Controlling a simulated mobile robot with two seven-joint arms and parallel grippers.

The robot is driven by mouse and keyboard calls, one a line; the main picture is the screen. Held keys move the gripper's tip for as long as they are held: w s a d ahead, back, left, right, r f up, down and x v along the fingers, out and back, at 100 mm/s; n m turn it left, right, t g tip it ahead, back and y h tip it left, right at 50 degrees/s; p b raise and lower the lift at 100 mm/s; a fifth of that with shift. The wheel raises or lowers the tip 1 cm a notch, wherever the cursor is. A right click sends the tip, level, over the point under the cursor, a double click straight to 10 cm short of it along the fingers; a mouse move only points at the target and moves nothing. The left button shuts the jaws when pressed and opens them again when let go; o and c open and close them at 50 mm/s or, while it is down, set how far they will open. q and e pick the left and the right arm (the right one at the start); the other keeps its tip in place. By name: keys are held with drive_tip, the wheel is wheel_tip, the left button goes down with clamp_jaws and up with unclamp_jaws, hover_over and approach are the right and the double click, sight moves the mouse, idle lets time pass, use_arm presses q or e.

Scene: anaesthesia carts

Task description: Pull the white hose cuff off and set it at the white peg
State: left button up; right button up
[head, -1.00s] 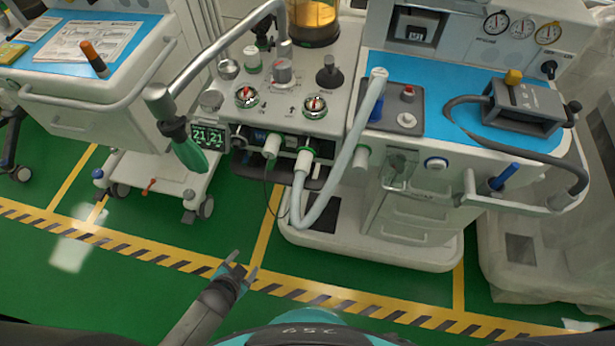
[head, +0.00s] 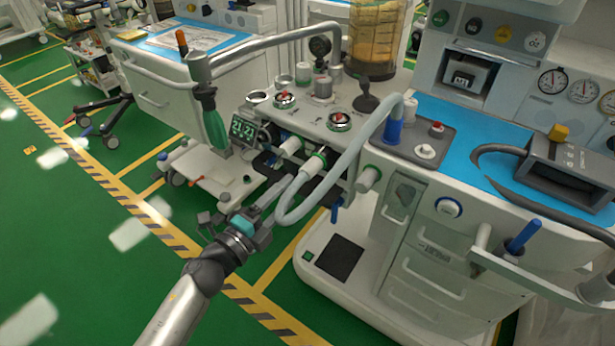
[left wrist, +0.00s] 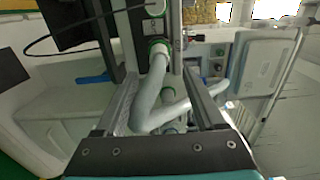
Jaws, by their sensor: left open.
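The white hose cuff (head: 304,172) sits on a green-ringed port on the front of the machine, with the pale hose (head: 354,158) looping from it up to a blue fitting. My left gripper (head: 272,198) is open just below and left of the cuff. In the left wrist view, its two fingers (left wrist: 160,82) stand apart on either side of the hose, and the cuff (left wrist: 159,56) shows beyond them. White green-ringed stubs stand left (head: 290,147) and right (head: 368,179) of the cuff; I cannot tell whether either is the white peg. My right gripper is not in view.
The blue worktop (head: 460,127) holds a grey device (head: 567,165). Green floor at lower left is clear.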

sight(304, 175)
use_arm(q)
drive_tip(key=shift+w, duration=0.1)
drive_tip(key=b+x, duration=0.1)
drive_tip(key=x, duration=0.6)
drive_tip(key=shift+w+d+f+b, duration=0.1)
drive_tip(key=shift+w+d+b, duration=0.1)
drive_tip(key=shift+b, duration=0.2)
drive_tip(key=shift+w+d, duration=0.35)
drive_tip(key=shift+w, duration=0.2)
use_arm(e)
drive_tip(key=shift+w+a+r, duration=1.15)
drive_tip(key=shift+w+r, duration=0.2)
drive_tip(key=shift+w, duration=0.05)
use_arm(q)
clamp_jaws()
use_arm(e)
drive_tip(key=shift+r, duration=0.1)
